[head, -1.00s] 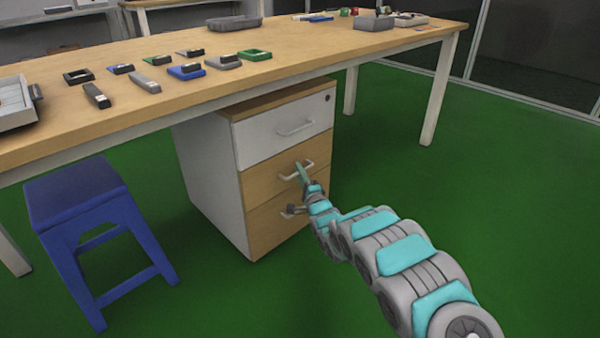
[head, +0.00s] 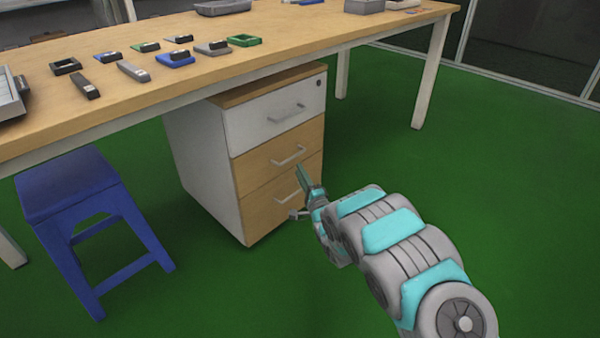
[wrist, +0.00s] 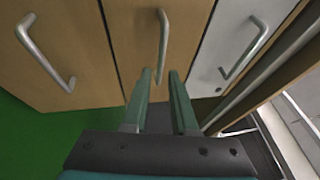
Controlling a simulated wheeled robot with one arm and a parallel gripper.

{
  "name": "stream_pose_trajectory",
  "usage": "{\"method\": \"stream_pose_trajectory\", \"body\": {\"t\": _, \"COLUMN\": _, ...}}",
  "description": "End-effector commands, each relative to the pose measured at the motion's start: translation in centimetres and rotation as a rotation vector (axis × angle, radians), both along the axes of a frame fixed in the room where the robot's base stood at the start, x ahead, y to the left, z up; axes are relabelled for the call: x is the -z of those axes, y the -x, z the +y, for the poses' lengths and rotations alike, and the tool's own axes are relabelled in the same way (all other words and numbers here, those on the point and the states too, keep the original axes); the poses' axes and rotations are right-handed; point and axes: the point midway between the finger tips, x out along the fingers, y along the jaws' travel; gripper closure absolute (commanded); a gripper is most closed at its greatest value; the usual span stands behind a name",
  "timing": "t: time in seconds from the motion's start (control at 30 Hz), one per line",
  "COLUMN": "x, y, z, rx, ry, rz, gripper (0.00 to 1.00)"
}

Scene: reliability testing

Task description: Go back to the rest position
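My gripper (head: 302,176) is in front of the drawer cabinet (head: 202,155), low at its right side in the head view. In the wrist view my gripper (wrist: 160,76) has two green fingers with a gap between them and nothing in it. The middle drawer handle (wrist: 163,45) lies beyond the fingertips and looks clear of them. My arm reaches from the lower right. All three drawers look closed.
The cabinet stands under a wooden table (head: 215,75) holding several small parts. A blue stool (head: 75,190) is left of the cabinet. Open green floor (head: 480,180) lies to the right. The table leg (head: 435,75) stands behind.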

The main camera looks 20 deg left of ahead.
Motion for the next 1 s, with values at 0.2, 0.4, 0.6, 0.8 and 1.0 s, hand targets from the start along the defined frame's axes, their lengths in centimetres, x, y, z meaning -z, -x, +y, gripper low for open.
{"method": "stream_pose_trajectory", "body": {"t": 0.2, "x": 0.0, "y": 0.0, "z": 0.0, "rx": 0.000, "ry": 0.000, "rz": 0.000, "gripper": 0.74}}
{"method": "stream_pose_trajectory", "body": {"t": 0.4, "x": -0.9, "y": -0.9, "z": -1.1, "rx": 0.031, "ry": 0.047, "rz": -0.007, "gripper": 0.74}}
{"method": "stream_pose_trajectory", "body": {"t": 0.6, "x": -3.7, "y": -4.4, "z": -7.3, "rx": 0.180, "ry": 0.302, "rz": -0.003, "gripper": 0.74}}
{"method": "stream_pose_trajectory", "body": {"t": 0.8, "x": -7.1, "y": -6.0, "z": -16.2, "rx": 0.328, "ry": 0.611, "rz": 0.045, "gripper": 0.74}}
{"method": "stream_pose_trajectory", "body": {"t": 1.0, "x": -10.0, "y": -4.3, "z": -25.2, "rx": 0.412, "ry": 0.898, "rz": 0.150, "gripper": 0.74}}
